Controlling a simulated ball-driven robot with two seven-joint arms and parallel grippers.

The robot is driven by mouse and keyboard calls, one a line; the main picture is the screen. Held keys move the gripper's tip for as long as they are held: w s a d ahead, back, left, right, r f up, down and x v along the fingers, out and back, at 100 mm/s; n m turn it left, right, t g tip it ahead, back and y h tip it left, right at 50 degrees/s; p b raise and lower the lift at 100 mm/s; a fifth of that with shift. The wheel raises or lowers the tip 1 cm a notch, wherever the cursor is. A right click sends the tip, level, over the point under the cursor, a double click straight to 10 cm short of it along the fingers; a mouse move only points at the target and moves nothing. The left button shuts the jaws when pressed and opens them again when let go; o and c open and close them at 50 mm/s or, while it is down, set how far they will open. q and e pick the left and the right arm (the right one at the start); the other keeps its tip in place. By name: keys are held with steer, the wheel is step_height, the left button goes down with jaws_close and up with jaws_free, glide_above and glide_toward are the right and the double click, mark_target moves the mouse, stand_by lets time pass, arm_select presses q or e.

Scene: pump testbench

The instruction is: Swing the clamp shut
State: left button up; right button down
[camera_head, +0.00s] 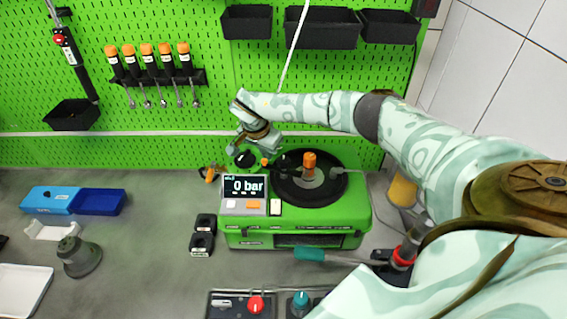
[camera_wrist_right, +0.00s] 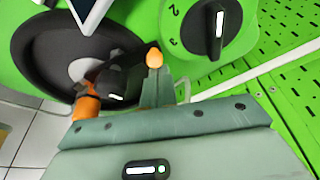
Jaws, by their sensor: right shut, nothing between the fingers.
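The clamp is on the round black plate (camera_head: 330,185) on top of the green testbench (camera_head: 290,225). Its upright orange handle (camera_head: 309,160) stands near the plate's middle, with a dark arm reaching over the plate. In the right wrist view the orange handle (camera_wrist_right: 87,106) and dark arm (camera_wrist_right: 122,78) lie just left of my fingers. My right gripper (camera_head: 236,148) is shut and empty, above the back left of the testbench. It also shows in the right wrist view (camera_wrist_right: 157,92). Whether it touches the clamp is unclear. My left gripper is out of view.
A black dial (camera_wrist_right: 216,30) and a small orange tip (camera_wrist_right: 154,57) are close to my right fingers. A display (camera_head: 244,190) reading 0 bar stands at the testbench's front left. A teal-handled tool (camera_head: 310,254) lies in front. Free grey worktop (camera_head: 150,250) lies to the left.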

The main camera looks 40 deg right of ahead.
steer(key=shift+a, duration=0.1)
steer(key=shift+s+a+r+p, duration=0.1)
steer(key=shift+s+a+p, duration=0.15)
steer(key=shift+a+p, duration=0.3)
steer(key=shift+d, duration=0.1)
steer(key=shift+w+d+r+p, duration=0.15)
steer(key=shift+d+r+p, duration=0.05)
steer(key=shift+r+p, duration=0.3)
step_height(320, 180, up, 8)
steer(key=p, duration=0.7)
steer(key=shift+p, duration=0.4)
steer(key=shift+f, duration=0.1)
